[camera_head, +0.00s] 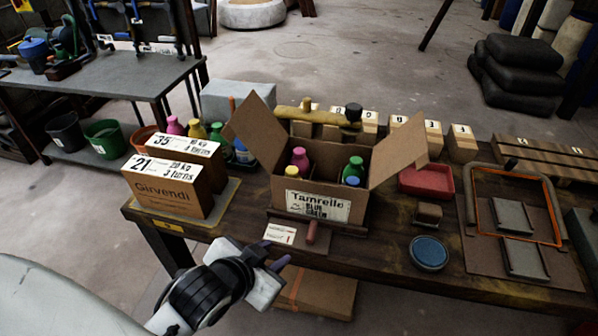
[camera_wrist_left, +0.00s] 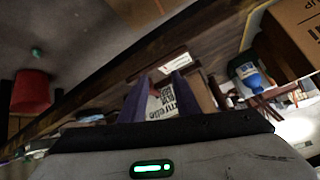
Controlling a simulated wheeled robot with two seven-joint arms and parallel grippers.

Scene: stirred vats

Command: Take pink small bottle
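A pink bottle (camera_head: 299,159) stands inside the open cardboard box labelled Tamrelle (camera_head: 268,188), with a yellow-capped bottle (camera_head: 291,172) in front of it. Another pink bottle (camera_head: 174,126) stands on the table behind the Girvendi boxes, its lower part hidden. My left gripper (camera_head: 274,254) is in front of the table's near edge, below and left of the Tamrelle box, apart from both bottles. Its two fingers are spread with nothing between them; they also show in the left wrist view (camera_wrist_left: 160,100). My right gripper is not seen.
Green-capped (camera_head: 354,168) and blue-capped (camera_head: 352,181) bottles share the Tamrelle box, whose flaps stand spread.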

